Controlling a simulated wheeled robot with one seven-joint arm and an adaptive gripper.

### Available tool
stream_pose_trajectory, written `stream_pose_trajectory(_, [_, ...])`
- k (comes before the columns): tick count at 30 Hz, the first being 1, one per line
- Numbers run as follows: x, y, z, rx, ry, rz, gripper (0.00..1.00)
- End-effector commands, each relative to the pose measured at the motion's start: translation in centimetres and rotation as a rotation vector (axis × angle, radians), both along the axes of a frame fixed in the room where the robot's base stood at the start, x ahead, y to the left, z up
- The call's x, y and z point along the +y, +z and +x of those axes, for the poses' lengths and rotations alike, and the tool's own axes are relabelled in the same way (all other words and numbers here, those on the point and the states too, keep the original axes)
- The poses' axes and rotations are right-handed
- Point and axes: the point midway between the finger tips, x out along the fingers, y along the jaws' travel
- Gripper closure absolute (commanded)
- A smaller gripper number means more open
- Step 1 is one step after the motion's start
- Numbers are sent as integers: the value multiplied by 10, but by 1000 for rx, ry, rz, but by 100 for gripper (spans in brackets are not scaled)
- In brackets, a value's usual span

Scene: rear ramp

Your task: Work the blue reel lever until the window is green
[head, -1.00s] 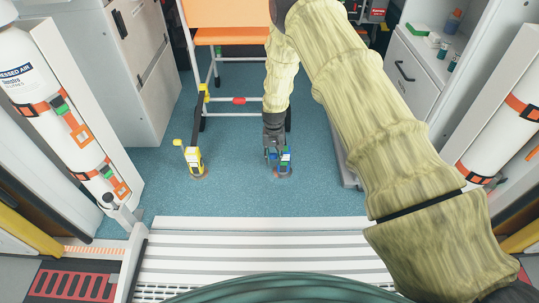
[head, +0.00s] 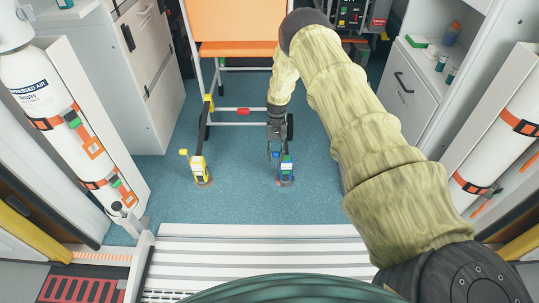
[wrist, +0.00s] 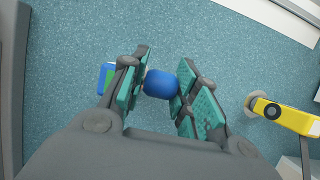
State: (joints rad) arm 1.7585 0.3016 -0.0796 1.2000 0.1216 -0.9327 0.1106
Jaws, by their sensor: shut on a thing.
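The blue reel (head: 286,172) stands on the floor, right of the yellow one, its strap running up behind my gripper. My gripper (head: 275,152) points down just above and to the left of its body. In the wrist view my gripper (wrist: 160,86) has its teal pads on both sides of the rounded blue lever end (wrist: 161,84) and is shut on it. Part of the blue reel body (wrist: 107,78) shows behind the left finger, with a green patch on it. I cannot tell for sure whether that patch is the window.
A yellow reel (head: 199,170) stands on the floor to the left, its strap running up to the orange-seated chair (head: 236,49). White cylinders (head: 62,125) are racked at the left and right sides. Blue floor lies open between the reels.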

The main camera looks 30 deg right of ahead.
Motion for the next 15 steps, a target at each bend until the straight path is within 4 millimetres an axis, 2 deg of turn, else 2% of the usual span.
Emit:
stream_pose_trajectory(6, [-10,3,12,-10,-3,-4,100])
stream_pose_trajectory(15, [-12,3,18,-11,-2,-5,100])
